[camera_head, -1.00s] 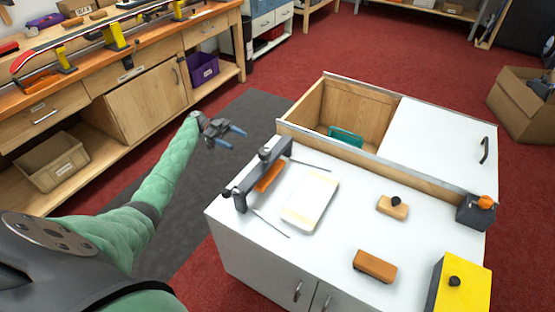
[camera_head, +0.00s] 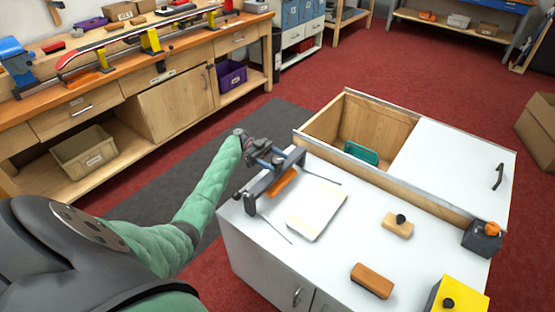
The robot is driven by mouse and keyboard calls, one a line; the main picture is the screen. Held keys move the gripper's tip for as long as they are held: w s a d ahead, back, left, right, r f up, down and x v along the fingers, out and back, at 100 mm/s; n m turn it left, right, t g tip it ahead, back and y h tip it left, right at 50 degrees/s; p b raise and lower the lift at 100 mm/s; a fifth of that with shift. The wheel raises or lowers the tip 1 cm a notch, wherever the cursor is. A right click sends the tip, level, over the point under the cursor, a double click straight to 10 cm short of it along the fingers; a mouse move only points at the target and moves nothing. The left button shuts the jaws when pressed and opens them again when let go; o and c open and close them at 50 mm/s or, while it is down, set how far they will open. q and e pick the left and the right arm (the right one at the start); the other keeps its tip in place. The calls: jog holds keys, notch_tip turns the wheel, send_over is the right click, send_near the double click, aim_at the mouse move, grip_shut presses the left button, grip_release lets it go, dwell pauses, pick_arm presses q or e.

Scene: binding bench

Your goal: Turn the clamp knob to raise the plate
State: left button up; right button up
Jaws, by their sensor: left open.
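The clamp (camera_head: 259,187) is a dark grey bridge frame at the left end of the white-topped bench. An orange piece (camera_head: 283,182), which looks like its plate, sits under its crossbar. The clamp knob is on top of the crossbar, largely hidden by my left gripper. My left gripper (camera_head: 272,159) is open, with its bluish fingers at the knob. I cannot tell whether the fingers touch it. A pale, flat block (camera_head: 317,209) lies on the bench just right of the clamp. My right gripper is not in view.
The white bench top (camera_head: 345,255) also holds a small wooden block with a black knob (camera_head: 398,225), a brown block (camera_head: 372,280), a yellow box (camera_head: 455,297) and a dark box with an orange knob (camera_head: 483,237). An open compartment holding a green item (camera_head: 361,152) lies behind.

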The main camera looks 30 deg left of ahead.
pick_arm(q)
jog(key=shift+s+d, duration=0.1)
jog(key=shift+d, duration=0.5)
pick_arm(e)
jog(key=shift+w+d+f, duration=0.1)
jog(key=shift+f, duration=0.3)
pick_arm(q)
jog(key=shift+c, duration=0.4)
jog(key=c, duration=0.9)
jog(key=shift+f, duration=0.1)
